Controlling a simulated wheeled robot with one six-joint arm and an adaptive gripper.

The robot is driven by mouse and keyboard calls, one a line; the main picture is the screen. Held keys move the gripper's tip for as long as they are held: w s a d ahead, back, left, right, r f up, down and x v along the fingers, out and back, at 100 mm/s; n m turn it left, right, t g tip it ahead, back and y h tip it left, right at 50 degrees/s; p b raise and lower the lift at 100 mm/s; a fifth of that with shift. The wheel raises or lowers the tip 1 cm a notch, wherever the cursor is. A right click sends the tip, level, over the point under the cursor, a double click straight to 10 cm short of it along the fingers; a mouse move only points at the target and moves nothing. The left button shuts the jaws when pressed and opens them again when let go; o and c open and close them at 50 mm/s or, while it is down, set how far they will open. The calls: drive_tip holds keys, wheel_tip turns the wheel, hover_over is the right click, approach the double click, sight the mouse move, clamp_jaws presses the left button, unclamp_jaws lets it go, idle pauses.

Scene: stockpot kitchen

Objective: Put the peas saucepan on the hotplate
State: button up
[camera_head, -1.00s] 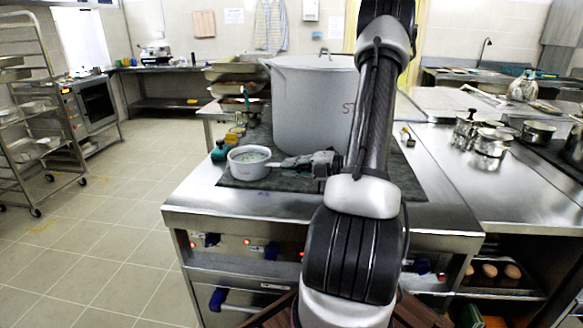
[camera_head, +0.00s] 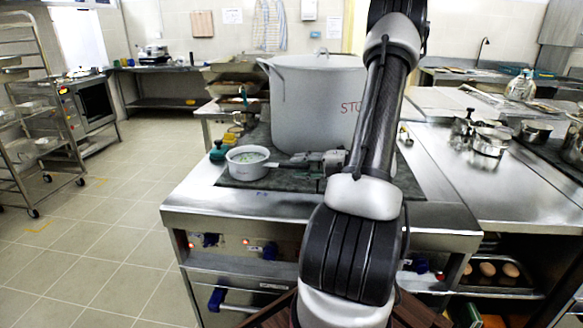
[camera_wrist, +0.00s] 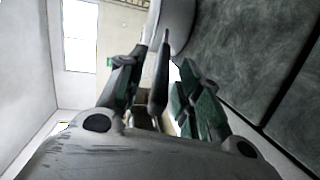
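A small white saucepan (camera_head: 247,170) with greenish contents, apparently the peas, is at the front left of the stove, left of a large stockpot. It appears upright over the corner of the dark hotplate surface (camera_head: 300,183); I cannot tell whether its base touches. Its handle points right, toward my gripper (camera_head: 288,162). In the wrist view the dark handle (camera_wrist: 160,80) runs between my gripper's two fingers (camera_wrist: 162,58), with gaps visible on both sides. The fingers are apart. A pale curved wall at the top of the wrist view is probably the saucepan (camera_wrist: 177,22).
The large grey stockpot (camera_head: 310,105) stands close behind my gripper. A teal-topped item (camera_head: 218,152) is just behind the saucepan. Steel counter (camera_head: 455,165) with several pots (camera_head: 490,140) lies to the right.

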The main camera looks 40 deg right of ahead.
drive_tip(key=v, duration=0.8)
drive_tip(key=shift+r, duration=0.1)
